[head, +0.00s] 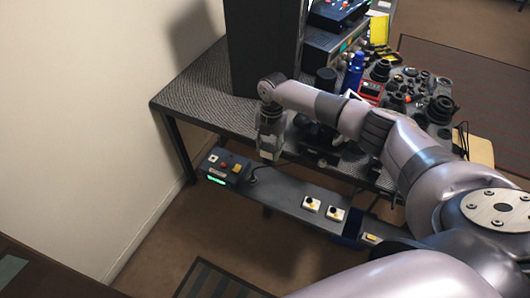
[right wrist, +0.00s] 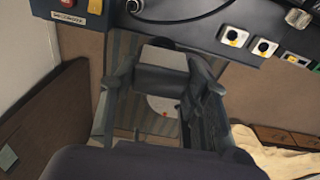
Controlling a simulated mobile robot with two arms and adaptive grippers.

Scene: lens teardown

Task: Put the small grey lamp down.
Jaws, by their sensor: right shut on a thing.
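My right gripper (head: 268,148) hangs near the front edge of the table, beside the narrow switch panel. In the right wrist view my right gripper (right wrist: 162,85) is shut on a small grey block-like thing, which I take for the small grey lamp (right wrist: 163,58). The fingers hide its sides. A pale disc with an orange dot (right wrist: 163,106) shows between the fingers; I cannot tell whether it belongs to the lamp. In the head view the lamp is hardly distinguishable from the fingers. My left gripper is not in view.
The switch panel (head: 285,194) carries a control box (head: 222,168) with a green light and white switches (head: 311,204). The patterned table (head: 195,95) has bare room at its left. Lens parts (head: 405,90), a blue bottle (head: 353,72) and a dark tower (head: 262,45) stand on it.

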